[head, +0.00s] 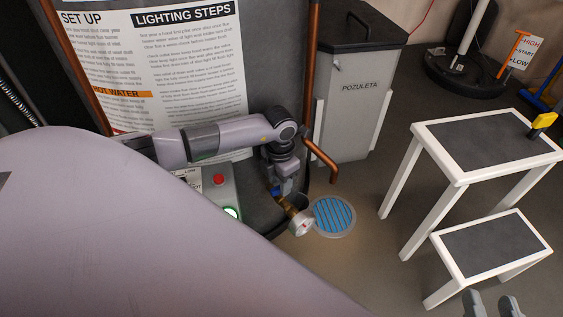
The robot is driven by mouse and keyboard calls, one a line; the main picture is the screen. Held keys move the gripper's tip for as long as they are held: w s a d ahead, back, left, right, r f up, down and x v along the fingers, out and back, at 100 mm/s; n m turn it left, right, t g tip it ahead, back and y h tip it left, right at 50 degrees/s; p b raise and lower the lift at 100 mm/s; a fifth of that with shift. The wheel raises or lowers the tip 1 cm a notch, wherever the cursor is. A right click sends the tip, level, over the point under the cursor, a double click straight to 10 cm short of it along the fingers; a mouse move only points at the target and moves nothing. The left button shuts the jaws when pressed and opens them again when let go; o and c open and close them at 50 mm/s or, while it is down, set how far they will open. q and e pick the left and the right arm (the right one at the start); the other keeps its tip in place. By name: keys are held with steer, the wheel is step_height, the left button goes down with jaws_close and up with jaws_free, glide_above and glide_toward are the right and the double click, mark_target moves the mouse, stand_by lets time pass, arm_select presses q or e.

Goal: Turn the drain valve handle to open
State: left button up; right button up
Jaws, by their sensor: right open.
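The brass drain valve (290,207) sticks out low on the dark heater tank, with a pale round outlet end (302,226) facing the front right. My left gripper (282,190) points down right at the valve from above. The valve handle cannot be made out clearly; the gripper covers that spot, so I cannot tell whether the fingers hold it. My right gripper (491,304) is at the bottom right edge, with its two grey fingers apart and empty, far from the valve.
A round drain with a blue grate (333,215) lies in the floor beside the valve. A copper pipe (321,160) bends down close by. A control box with a red button (219,180) is left of the valve. A white step stool (455,180) stands at right.

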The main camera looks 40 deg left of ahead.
arm_select(q)
jaws_close()
steer(key=shift+r+n+p, duration=0.15)
steer(key=shift+n+p, duration=0.6)
steer(key=shift+n, duration=0.15)
steer(key=shift+n+p, duration=0.6)
steer(key=shift+n, duration=0.6)
steer(key=shift+w+n, duration=0.1)
steer(key=shift+n, duration=0.2)
